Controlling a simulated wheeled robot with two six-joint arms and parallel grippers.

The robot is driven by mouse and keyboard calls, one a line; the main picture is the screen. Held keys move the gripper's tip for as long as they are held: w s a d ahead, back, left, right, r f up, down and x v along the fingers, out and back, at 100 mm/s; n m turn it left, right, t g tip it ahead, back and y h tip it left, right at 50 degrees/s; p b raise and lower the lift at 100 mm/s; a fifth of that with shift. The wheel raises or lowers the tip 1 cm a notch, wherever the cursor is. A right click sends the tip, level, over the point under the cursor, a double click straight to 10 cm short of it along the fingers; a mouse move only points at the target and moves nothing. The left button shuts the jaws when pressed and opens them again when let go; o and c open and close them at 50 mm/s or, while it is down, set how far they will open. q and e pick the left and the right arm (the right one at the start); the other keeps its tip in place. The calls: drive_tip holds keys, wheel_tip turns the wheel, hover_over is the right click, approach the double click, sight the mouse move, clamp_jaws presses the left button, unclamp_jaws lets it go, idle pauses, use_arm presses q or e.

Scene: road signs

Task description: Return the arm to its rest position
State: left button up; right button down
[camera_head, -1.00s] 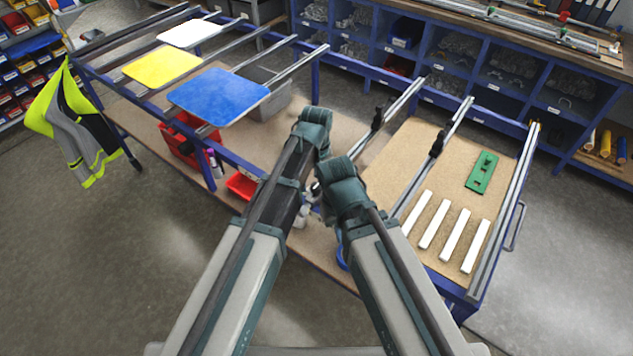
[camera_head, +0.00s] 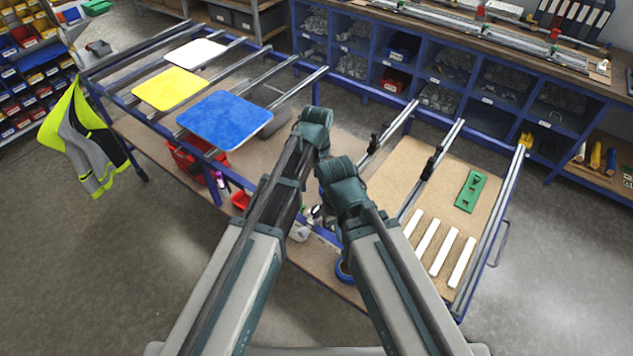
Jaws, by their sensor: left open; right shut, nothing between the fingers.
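Both my arms rise from the bottom edge, close together, with their ends over the middle of the workbench. My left gripper (camera_head: 313,128) is at the far end of the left arm, between the blue sign plate and the cork board. My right gripper (camera_head: 343,185) is lower and just right of it, beside the board's left side. The fingers are hard to make out against the arm ends. The left is open and the right is shut, with no object held in either.
A blue-framed workbench carries white (camera_head: 195,53), yellow (camera_head: 173,89) and blue (camera_head: 224,120) sign plates on rails. A cork board (camera_head: 408,172) bears several white strips (camera_head: 445,252) and a green plate (camera_head: 470,191). A hi-vis vest (camera_head: 85,140) hangs at left. Open floor lies lower left.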

use_arm(q)
drive_tip(key=shift+r+p, duration=0.45)
drive_tip(key=shift+r, duration=0.5)
use_arm(e)
drive_tip(key=shift+r, duration=0.95)
use_arm(q)
drive_tip(key=shift+a, duration=0.1)
drive_tip(key=s+a+m, duration=0.2)
drive_tip(key=s+a, duration=0.9)
drive_tip(key=a, duration=0.6)
drive_tip(key=s+d+f+m+y+b, duration=0.1)
drive_tip(key=s+d+f+m+b, duration=0.2)
drive_tip(key=d+f+b, duration=0.8)
wheel_tip(320, 180, down, 2)
drive_tip(key=s+b, duration=0.2)
drive_tip(key=shift+s+d+f+m, duration=0.15)
drive_tip(key=shift+s+d+m, duration=0.1)
drive_tip(key=shift+s+m, duration=0.15)
use_arm(e)
wheel_tip(320, 180, down, 13)
drive_tip(key=shift+f, duration=0.2)
